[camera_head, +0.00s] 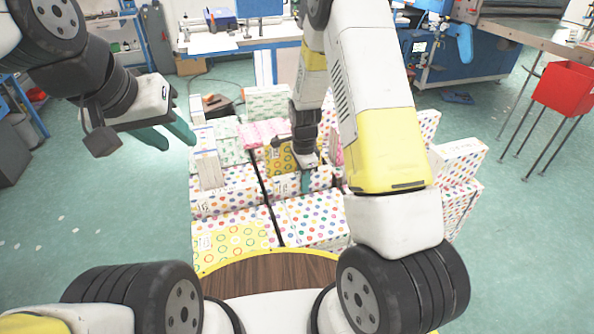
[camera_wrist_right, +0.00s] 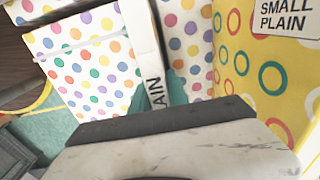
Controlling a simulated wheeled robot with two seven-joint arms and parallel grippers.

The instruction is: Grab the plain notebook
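In the right wrist view, a thin white item (camera_wrist_right: 146,45) stands on edge, with a label on its near end ending in "AIN"; the rest of the word is hidden. The teal fingers of my right gripper (camera_wrist_right: 155,97) lie on either side of it, very close; I cannot tell whether they press on it. In the head view my right gripper (camera_head: 306,180) reaches down among the boxes in the middle of the stack. My left gripper (camera_head: 166,134) is open and empty above the floor, left of the boxes.
A yellow ring-patterned box (camera_wrist_right: 265,75) labelled "SMALL PLAIN" stands right of the thin item, and a dotted box (camera_wrist_right: 85,65) is on its left. Several patterned boxes (camera_head: 225,240) fill the area before me. A red bin (camera_head: 565,88) stands far right. The left floor is clear.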

